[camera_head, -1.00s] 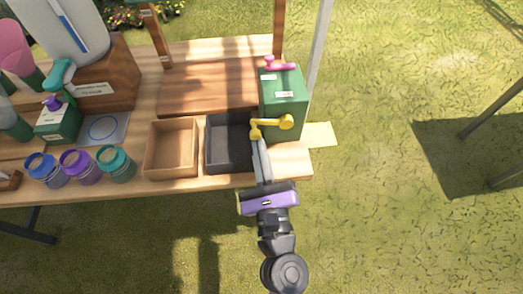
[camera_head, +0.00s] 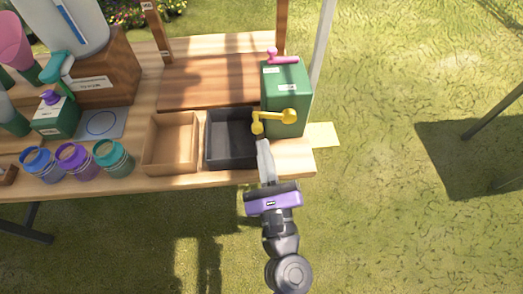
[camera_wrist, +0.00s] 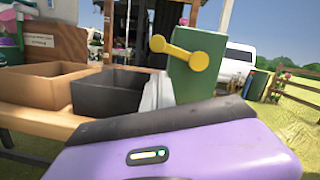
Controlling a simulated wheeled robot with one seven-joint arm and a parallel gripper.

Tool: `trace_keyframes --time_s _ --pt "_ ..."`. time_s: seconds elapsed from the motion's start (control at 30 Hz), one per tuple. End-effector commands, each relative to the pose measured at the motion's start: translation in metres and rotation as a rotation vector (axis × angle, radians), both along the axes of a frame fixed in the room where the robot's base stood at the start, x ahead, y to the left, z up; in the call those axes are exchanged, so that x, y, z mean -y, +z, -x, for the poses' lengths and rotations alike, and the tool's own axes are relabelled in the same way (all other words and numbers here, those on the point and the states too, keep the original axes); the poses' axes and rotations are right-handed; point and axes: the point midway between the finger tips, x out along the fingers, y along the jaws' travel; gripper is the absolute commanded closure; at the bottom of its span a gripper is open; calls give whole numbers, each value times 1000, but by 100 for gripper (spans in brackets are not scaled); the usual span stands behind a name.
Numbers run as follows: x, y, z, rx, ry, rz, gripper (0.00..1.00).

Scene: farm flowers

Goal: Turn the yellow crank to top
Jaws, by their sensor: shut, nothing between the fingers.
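The yellow crank (camera_head: 274,119) is on the front face of a green box (camera_head: 286,92) at the right end of the table. Its arm runs nearly level, with one round end at the left and a larger one at the right. In the wrist view the crank (camera_wrist: 180,52) slopes slightly down to the right on the green box (camera_wrist: 194,74). My gripper (camera_head: 263,146) is shut and empty, just in front of and below the crank's left end, apparently apart from it. The purple gripper body fills the bottom of the wrist view and hides part of the fingers.
A pink crank (camera_head: 282,57) sits on top of the green box. A black bin (camera_head: 209,152) and a wooden bin (camera_head: 149,152) stand left of it. Several coloured jars (camera_head: 75,160) line the table's front left. Open grass lies to the right.

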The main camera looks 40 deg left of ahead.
Motion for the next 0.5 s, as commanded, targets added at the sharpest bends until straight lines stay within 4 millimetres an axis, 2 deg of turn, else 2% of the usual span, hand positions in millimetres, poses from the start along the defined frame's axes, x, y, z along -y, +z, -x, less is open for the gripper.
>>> trace_keyframes --time_s 0.03,0.1,0.3,0.5 --pt "1 -15 -3 0 -1 1 100" --pt "4 -23 -4 -1 -1 0 100" --pt "38 -25 24 -5 -3 0 100" --pt "64 -30 44 -2 -3 1 100"
